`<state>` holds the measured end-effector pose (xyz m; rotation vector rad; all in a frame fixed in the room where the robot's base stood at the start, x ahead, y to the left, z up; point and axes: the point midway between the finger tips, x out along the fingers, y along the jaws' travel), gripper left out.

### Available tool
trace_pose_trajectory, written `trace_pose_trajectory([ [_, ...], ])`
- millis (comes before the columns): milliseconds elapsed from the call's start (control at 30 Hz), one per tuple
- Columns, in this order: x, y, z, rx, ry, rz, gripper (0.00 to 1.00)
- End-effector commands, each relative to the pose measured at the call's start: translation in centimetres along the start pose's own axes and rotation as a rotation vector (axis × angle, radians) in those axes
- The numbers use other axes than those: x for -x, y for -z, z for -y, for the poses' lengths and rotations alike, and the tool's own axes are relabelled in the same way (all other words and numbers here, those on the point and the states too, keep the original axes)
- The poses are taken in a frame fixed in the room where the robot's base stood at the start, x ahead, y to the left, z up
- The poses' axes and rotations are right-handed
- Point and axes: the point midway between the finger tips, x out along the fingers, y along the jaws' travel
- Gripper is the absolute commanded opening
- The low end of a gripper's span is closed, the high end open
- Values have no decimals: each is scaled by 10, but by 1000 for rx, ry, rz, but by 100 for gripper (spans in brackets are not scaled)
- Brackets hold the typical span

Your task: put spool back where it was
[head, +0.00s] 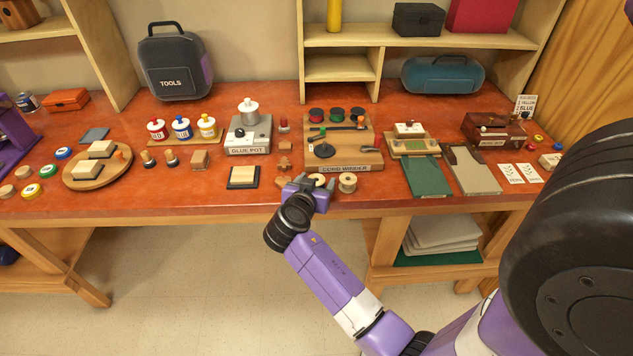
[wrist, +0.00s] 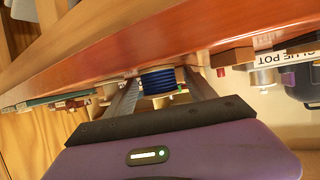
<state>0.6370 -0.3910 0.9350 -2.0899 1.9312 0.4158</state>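A blue-wound spool (wrist: 158,82) shows between the fingertips of my gripper (wrist: 160,88) in the wrist view. In the head view its pale wooden top (head: 317,179) shows just beyond my gripper (head: 314,186), at the front edge of the bench. The two fingers are spread, one on each side of the spool; whether they touch it is too fine to tell. A pale spool (head: 348,182) stands just to its right. The cord winder (head: 345,160) lies behind, with red, green and dark-topped spools (head: 337,115) along its back.
A glue pot (head: 248,135) and a dark-framed block (head: 243,177) stand to the left. Small wooden pieces (head: 284,163) lie left of the winder. A green mat (head: 427,176) and grey board (head: 472,170) lie to the right.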

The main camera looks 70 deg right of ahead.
Motion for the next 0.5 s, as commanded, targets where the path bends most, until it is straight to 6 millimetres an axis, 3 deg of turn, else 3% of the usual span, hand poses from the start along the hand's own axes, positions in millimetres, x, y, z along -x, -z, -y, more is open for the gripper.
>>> trace_pose_trajectory([
  [367, 2, 4, 0, 0, 0, 0, 65],
  [500, 17, 1, 1, 1, 2, -1, 65],
])
